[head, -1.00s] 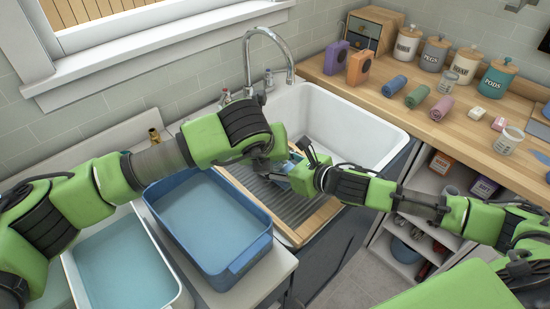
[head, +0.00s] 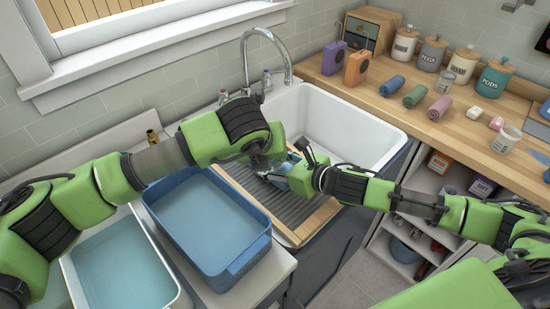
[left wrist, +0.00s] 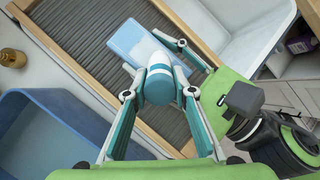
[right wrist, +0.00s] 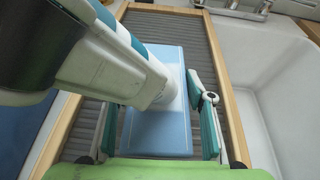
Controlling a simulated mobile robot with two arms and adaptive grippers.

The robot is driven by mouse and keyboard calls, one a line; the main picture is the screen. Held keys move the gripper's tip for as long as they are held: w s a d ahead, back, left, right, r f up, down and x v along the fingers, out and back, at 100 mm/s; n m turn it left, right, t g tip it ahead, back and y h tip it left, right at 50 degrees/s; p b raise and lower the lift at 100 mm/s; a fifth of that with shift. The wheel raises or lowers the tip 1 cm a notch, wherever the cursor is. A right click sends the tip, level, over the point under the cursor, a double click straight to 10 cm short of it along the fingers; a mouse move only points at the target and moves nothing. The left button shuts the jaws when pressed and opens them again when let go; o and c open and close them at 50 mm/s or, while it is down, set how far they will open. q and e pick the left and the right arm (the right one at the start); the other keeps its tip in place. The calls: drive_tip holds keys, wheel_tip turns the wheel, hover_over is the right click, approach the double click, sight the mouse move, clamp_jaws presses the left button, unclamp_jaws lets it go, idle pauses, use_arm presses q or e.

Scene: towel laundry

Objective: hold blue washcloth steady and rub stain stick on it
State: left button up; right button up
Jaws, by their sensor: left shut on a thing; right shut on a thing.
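The blue washcloth (right wrist: 160,128) lies flat on the ribbed washboard (left wrist: 55,50) at the sink, and it also shows in the left wrist view (left wrist: 133,42). My right gripper (right wrist: 155,118) is shut on the washcloth, with a finger along each side. My left gripper (left wrist: 158,95) is shut on the stain stick (left wrist: 158,86), a short white and teal cylinder. In the head view both grippers meet over the board, largely hiding the cloth.
A blue tub (head: 255,253) of water and a white basin (head: 176,285) stand left of the board. The white sink (head: 385,135) is behind it. Rolled cloths (head: 415,96), canisters (head: 495,77) and boxes (head: 357,66) stand on the wooden counter at right.

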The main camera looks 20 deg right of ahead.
use_arm(q)
drive_tip(key=shift+w+a, duration=0.45)
drive_tip(key=shift+w, duration=0.35)
drive_tip(key=shift+w+r, duration=0.1)
drive_tip(key=shift+r, duration=3.95)
use_arm(e)
drive_tip(key=o, duration=1.2)
drive_tip(key=v, duration=1)
drive_tip(key=shift+s+d+f, duration=0.15)
drive_tip(key=shift+d, duration=0.05)
drive_tip(key=shift+v, duration=0.8)
